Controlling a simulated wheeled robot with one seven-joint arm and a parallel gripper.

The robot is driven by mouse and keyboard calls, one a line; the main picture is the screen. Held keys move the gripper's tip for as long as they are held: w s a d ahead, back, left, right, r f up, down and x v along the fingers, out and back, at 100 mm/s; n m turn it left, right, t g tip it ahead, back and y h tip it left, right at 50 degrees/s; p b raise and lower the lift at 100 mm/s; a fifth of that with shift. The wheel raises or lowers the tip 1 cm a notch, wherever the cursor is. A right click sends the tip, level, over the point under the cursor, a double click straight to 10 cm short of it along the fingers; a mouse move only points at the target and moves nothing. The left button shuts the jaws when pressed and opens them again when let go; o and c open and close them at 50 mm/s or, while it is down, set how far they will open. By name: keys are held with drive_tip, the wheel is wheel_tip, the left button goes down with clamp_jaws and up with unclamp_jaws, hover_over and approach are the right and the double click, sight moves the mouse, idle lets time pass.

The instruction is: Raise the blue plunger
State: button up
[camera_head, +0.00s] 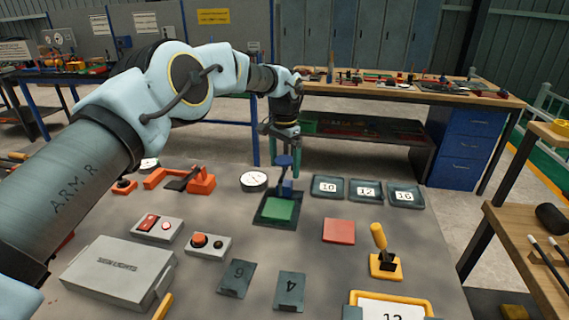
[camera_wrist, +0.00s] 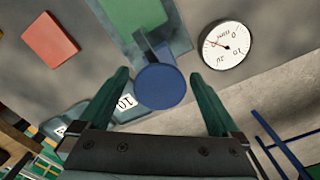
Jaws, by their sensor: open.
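The blue plunger (camera_head: 286,187) stands upright at the back of a dark plate with a green pad (camera_head: 279,210), near the table's middle. In the wrist view its round blue top (camera_wrist: 160,88) faces the camera. My gripper (camera_wrist: 159,73) is open, with one dark green finger on the left and one on the right of that top, and gaps show on both sides. In the head view my gripper (camera_head: 284,150) points down over the plunger; its fingertips are hard to make out there.
A dial gauge (camera_head: 254,180) stands to the left of the plunger, and numbered tiles (camera_head: 366,191) lie to the right. A red square (camera_head: 339,231) and a yellow-handled lever (camera_head: 383,250) are nearer. Button boxes (camera_head: 208,244) and a grey case (camera_head: 119,270) are at left.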

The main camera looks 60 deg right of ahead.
wheel_tip(320, 180, up, 11)
drive_tip(key=b, duration=0.2)
drive_tip(key=shift+f+b, duration=0.1)
drive_tip(key=shift+b, duration=0.3)
idle(0.3)
